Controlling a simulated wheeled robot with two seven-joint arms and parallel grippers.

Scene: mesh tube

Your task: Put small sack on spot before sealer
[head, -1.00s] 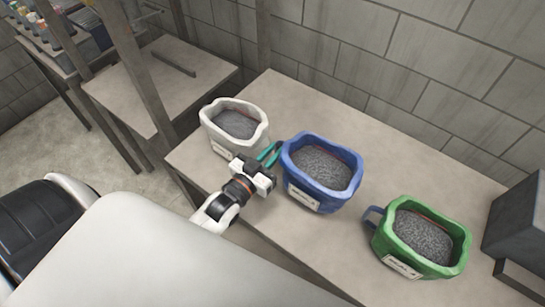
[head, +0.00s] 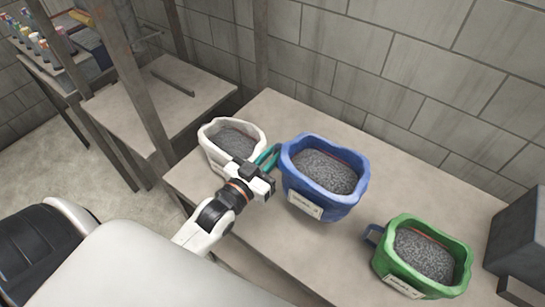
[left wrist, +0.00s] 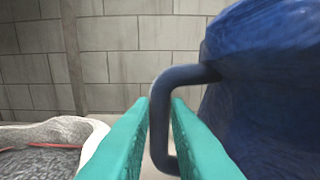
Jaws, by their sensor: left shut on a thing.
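Three open sacks of grey granules are in the head view: a white one (head: 219,160), a blue one (head: 318,205) and a green one (head: 408,280). The blue and green sacks carry pale labels too small to read. My left gripper (head: 269,158) is between the white and blue sacks. Its teal fingers are shut on the blue sack's side handle (left wrist: 158,125), which passes between them in the left wrist view. The blue sack is upright and seems slightly above the table; its underside is hidden. My right gripper is out of view.
The sacks' table (head: 265,270) has clear surface between the blue and green sacks. A dark grey box-like machine (head: 520,240) stands at the right edge, partly cut off. A second table (head: 165,105) with upright posts is at left. A block wall runs behind.

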